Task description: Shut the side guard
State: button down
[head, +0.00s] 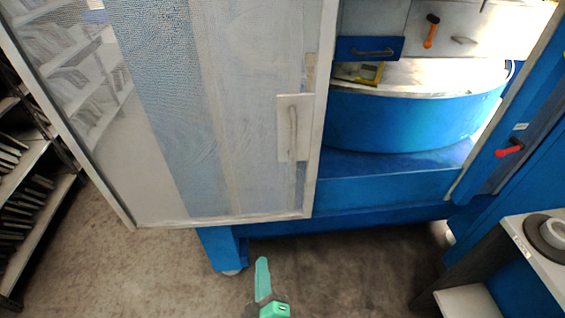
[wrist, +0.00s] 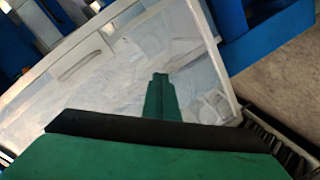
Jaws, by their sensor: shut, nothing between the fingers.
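The side guard (head: 250,120) is a see-through panel in a pale frame, with an upright handle (head: 293,130) on a light plate near its right edge. It stands to the left of the machine's opening, which shows uncovered on the right. In the wrist view the guard (wrist: 130,60) fills much of the picture, tilted, with its handle (wrist: 78,66) at upper left. My green gripper (head: 262,280) is at the bottom of the head view, below the guard's lower edge. Its fingers are shut and empty; they also show in the wrist view (wrist: 160,85), in front of the guard. I see no contact with the handle.
The blue machine (head: 390,190) holds a round blue drum (head: 410,120) with a metal top. Shelves with dark items (head: 30,190) stand at left. A small table (head: 535,255) with a round object is at lower right. Bare floor (head: 180,265) lies below the guard.

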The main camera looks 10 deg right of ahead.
aim_at(285, 151)
jog(key=w+d+r+n+h, duration=0.3)
jog(key=w+r+h, duration=0.1)
jog(key=w+r, duration=1.15)
jog(key=x, duration=0.3)
jog(key=d+x, duration=0.1)
jog(key=x, duration=0.3)
jog(key=d+x, duration=0.1)
jog(key=x, duration=0.3)
jog(key=shift+s+d, duration=0.15)
jog(key=shift+s, duration=0.25)
jog(key=shift+s+d+f, duration=0.1)
jog(key=shift+d+f, duration=0.1)
jog(key=shift+d, duration=0.55)
